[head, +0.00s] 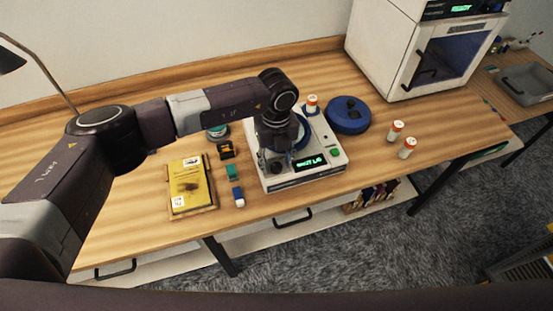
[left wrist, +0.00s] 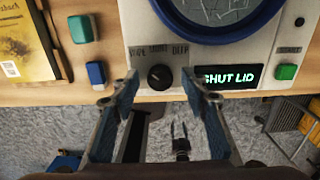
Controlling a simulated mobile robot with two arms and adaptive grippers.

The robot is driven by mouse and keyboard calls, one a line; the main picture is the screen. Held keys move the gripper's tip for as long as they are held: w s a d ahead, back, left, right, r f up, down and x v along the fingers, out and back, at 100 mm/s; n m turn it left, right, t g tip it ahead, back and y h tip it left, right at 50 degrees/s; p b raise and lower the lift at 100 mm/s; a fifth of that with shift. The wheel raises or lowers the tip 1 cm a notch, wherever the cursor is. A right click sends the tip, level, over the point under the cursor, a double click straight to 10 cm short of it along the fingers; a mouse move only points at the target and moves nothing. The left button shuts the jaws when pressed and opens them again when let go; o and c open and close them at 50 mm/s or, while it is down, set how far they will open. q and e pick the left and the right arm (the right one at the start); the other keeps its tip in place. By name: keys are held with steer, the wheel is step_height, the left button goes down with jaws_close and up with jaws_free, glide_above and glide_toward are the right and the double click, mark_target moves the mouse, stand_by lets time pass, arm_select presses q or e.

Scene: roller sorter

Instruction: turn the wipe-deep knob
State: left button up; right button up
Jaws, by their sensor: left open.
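The white sorter machine (head: 325,164) stands on the wooden bench, partly hidden by my left arm in the head view. In the left wrist view its round black knob (left wrist: 159,77) sits on the front panel below a small printed label; the lettering is hard to read, with "DEEP" at the right. My left gripper (left wrist: 161,84) is open, with one blue-padded finger on each side of the knob and gaps showing. In the head view the gripper (head: 278,162) is over the machine's front left, and the knob is hidden. The display (left wrist: 231,77) reads "SHUT LID". My right gripper is not seen.
A green button (left wrist: 286,71) is right of the display. A blue round lid-like disc (head: 348,116) lies right of the machine. A yellow book (head: 188,184) and small coloured blocks (head: 238,196) lie left. White bottles with orange caps (head: 396,130) stand right.

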arm_select(q)
steer(key=shift+f, duration=0.15)
jaws_close()
steer(key=shift+f+m+b, duration=0.1)
steer(key=shift+m+b, duration=0.3)
steer(key=shift+b, duration=0.35)
steer(key=m+b, duration=1.2)
steer(key=b, duration=0.5)
steer(key=shift+m, duration=0.4)
steer(key=shift+m+b, duration=1.55)
steer(key=shift+m, duration=0.55)
steer(key=shift+r, duration=0.2)
jaws_free()
